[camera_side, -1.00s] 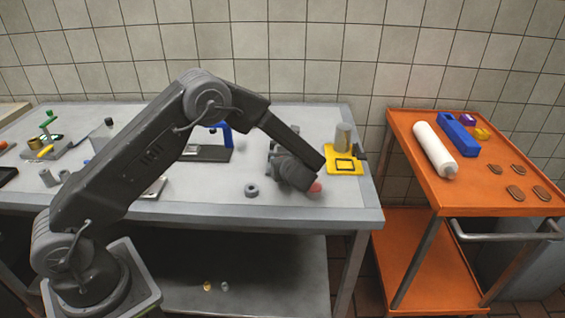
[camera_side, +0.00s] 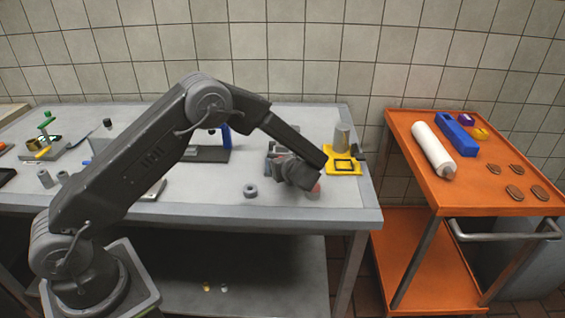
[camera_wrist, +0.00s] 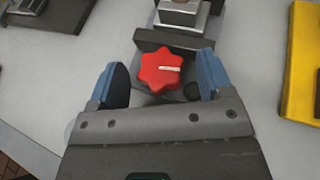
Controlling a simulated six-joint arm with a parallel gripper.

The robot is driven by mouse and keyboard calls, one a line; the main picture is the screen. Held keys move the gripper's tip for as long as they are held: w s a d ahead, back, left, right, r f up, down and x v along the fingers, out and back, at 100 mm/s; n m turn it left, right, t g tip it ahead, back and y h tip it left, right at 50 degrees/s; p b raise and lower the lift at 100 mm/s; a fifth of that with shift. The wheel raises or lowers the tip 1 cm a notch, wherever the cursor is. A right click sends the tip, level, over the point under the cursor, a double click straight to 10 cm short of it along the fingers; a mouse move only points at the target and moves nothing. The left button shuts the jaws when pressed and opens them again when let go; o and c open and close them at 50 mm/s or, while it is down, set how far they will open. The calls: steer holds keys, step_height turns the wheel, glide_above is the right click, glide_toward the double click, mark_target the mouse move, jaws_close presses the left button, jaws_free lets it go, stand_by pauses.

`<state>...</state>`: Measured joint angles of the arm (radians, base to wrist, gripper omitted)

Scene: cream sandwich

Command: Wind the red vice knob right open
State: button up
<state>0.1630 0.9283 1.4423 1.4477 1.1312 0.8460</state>
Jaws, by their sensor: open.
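The red vice knob (camera_wrist: 161,70) is a lobed knob with a white mark pointing right in the wrist view. It sits at the near end of the grey vice (camera_wrist: 172,38). In the side view only a bit of the red knob (camera_side: 316,187) shows past my wrist, and the vice is mostly hidden behind my arm. My gripper (camera_wrist: 163,80) is open, with one blue-padded finger on each side of the knob. Gaps show between the fingers and the knob. I cannot tell the fingers' height relative to it.
A yellow plate (camera_side: 340,166) with a grey cylinder (camera_side: 342,137) stands right of the vice. A grey ring (camera_side: 250,190) lies to the left. The table's front edge (camera_side: 300,221) is close. An orange cart (camera_side: 480,185) stands to the right.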

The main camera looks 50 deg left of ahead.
steer(key=v, duration=1.3)
steer(key=shift+d, duration=0.3)
steer(key=shift+s+r, duration=0.15)
steer(key=w+a+r+n+g+h, duration=0.35)
steer(key=a+n+h, duration=0.3)
steer(key=n, duration=0.85)
steer(key=w+a+r+n+g+h, duration=0.2)
steer(key=a+r+n+h, duration=0.4)
steer(key=n, duration=0.9)
steer(key=f, duration=1.4)
steer(key=shift+a+f, duration=0.1)
steer(key=shift+a, duration=0.15)
steer(key=c, duration=0.9)
